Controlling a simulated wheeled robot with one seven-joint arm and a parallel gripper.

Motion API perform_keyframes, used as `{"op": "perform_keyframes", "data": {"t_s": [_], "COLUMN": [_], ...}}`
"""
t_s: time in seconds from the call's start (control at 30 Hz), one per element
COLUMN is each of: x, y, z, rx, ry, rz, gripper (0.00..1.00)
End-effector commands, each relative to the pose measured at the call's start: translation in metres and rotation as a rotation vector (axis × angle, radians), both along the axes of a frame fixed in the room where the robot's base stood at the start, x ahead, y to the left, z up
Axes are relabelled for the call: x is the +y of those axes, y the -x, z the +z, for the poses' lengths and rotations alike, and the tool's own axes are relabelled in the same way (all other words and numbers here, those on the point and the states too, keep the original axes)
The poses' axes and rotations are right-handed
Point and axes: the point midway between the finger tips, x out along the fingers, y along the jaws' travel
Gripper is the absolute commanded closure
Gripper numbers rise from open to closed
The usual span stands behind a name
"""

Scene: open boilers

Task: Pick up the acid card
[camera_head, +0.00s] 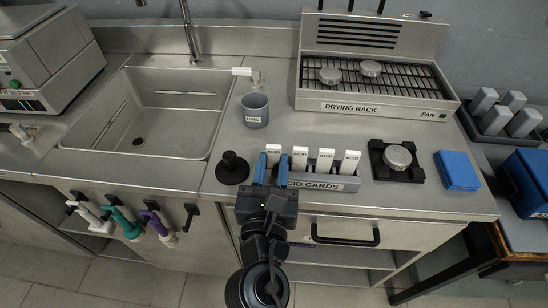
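Several white acid cards stand upright in a row in a grey holder labelled "ACID CARDS" (345,183) on the steel counter. The leftmost acid card (274,152) shows above and between the fingers of my gripper (271,168). The others are a second card (300,158), a third card (325,160) and the rightmost card (350,162). My gripper is at the holder's left end, its two blue fingers spread apart. Contact with the leftmost card cannot be made out. The gripper body hides the holder's left end and that card's lower part.
A black knobbed stand (232,168) is close left of my gripper, and a grey cup (255,110) is behind. Right of the holder are a black device with a round metal lid (397,157) and a blue block (457,170). The drying rack (385,104) stands behind.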

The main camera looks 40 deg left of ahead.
Motion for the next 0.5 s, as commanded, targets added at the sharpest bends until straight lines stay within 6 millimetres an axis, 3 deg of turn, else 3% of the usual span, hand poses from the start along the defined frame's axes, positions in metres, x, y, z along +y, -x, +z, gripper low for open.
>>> {"op": "perform_keyframes", "data": {"t_s": [0.3,0.5], "x": [-0.0002,-0.0003], "y": [0.0001,0.0001], "z": [0.0,0.0002], "rx": [0.0,0.0], "ry": [0.0,0.0], "rz": [0.0,0.0], "gripper": [1.0,1.0]}}
